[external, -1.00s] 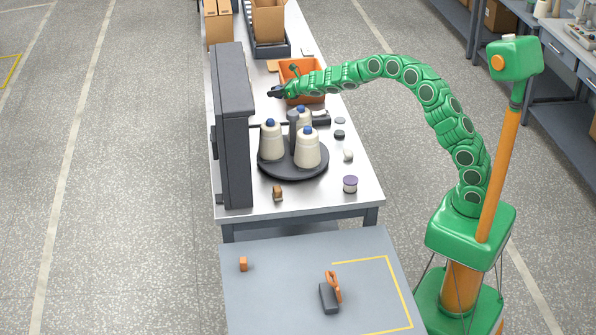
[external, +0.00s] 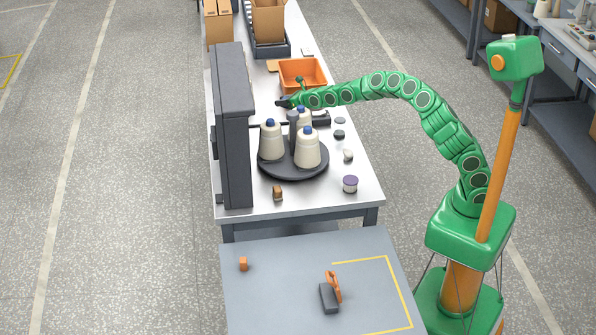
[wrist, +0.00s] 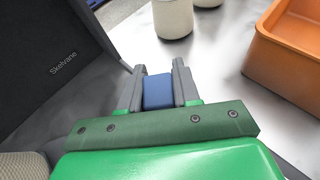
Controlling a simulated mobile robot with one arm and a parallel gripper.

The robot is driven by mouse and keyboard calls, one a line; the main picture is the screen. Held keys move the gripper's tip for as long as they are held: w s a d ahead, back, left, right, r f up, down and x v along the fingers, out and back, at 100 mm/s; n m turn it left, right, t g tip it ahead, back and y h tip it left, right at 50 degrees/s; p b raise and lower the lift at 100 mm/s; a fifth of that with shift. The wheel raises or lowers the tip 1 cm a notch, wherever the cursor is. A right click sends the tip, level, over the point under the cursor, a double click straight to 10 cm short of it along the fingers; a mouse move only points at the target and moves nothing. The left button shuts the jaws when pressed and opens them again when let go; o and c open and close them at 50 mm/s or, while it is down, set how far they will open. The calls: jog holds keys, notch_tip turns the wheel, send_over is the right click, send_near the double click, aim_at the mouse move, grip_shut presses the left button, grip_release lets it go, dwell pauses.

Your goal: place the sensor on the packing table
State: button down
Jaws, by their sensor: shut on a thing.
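My gripper (external: 282,102) is above the metal workbench, beside the dark upright panel and in front of the orange bin. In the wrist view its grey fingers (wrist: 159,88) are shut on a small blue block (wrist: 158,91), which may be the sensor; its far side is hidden. The block is too small to make out in the external view. The grey-blue table (external: 270,300) in the foreground, which looks like the packing table, has a yellow taped outline. A black and orange tool (external: 329,295) and a small orange block (external: 243,264) stand on it.
A dark turntable (external: 292,172) with cream cones (external: 308,150) stands on the workbench in front of my gripper. The dark panel (external: 232,125) borders the left. The orange bin (external: 302,75) is behind. The foreground table's left-middle is clear.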

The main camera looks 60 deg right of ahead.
aim_at(286, 125)
jog(key=shift+s+d+f+h, duration=0.1)
jog(key=shift+d+f+h, duration=0.2)
jog(key=shift+d+f, duration=0.35)
jog(key=shift+m, duration=0.3)
jog(key=shift+d+f, duration=0.2)
jog(key=shift+f, duration=4.25)
jog(key=shift+f, duration=0.2)
jog(key=c, duration=0.8)
grip_release()
jog(key=shift+r, duration=0.1)
